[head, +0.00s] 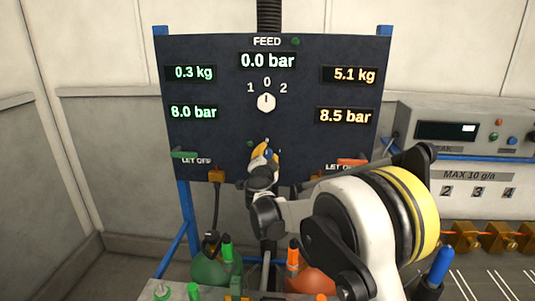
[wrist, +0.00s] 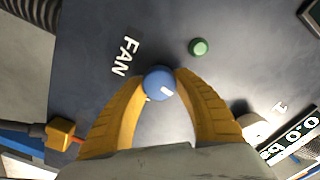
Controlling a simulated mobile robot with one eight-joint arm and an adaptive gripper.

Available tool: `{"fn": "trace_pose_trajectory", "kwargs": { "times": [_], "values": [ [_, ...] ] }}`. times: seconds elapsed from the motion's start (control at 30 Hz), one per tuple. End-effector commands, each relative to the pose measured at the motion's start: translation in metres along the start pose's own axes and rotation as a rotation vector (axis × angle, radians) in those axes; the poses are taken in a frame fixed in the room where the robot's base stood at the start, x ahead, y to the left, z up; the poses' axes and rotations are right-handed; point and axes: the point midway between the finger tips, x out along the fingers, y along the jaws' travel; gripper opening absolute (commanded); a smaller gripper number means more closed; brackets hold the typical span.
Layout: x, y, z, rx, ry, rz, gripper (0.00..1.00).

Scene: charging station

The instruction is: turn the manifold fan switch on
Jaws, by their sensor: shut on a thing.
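The fan switch is a round blue knob (wrist: 158,84) with a short white mark, on the dark panel beside the FAN label (wrist: 126,57) in the wrist view. My gripper (wrist: 160,76) has its two yellow fingers closed on either side of this knob, touching it. In the head view my gripper (head: 265,156) is at the lower middle of the panel (head: 225,140), and it and my arm hide most of the knob. A small green round lamp or button (wrist: 198,47) sits near the knob and looks dull.
Above my gripper are a white selector dial (head: 266,103) marked 1, 0, 2 and the 0.0 bar display (head: 267,61). A green lever (head: 183,154) and a red-orange lever (head: 352,162) flank it. A bench unit (head: 465,130) stands at the right. Coloured bottles (head: 212,265) stand below the panel.

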Motion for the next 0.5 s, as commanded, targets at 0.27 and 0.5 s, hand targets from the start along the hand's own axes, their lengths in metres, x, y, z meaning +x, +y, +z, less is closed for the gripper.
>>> {"fn": "trace_pose_trajectory", "kwargs": {
  "times": [0.27,0.5],
  "values": [
    [0.0006,0.0000,-0.0005,0.212,0.000,0.000,0.05],
    [0.0006,0.0010,-0.0001,0.441,-0.001,0.000,0.05]
  ]
}}
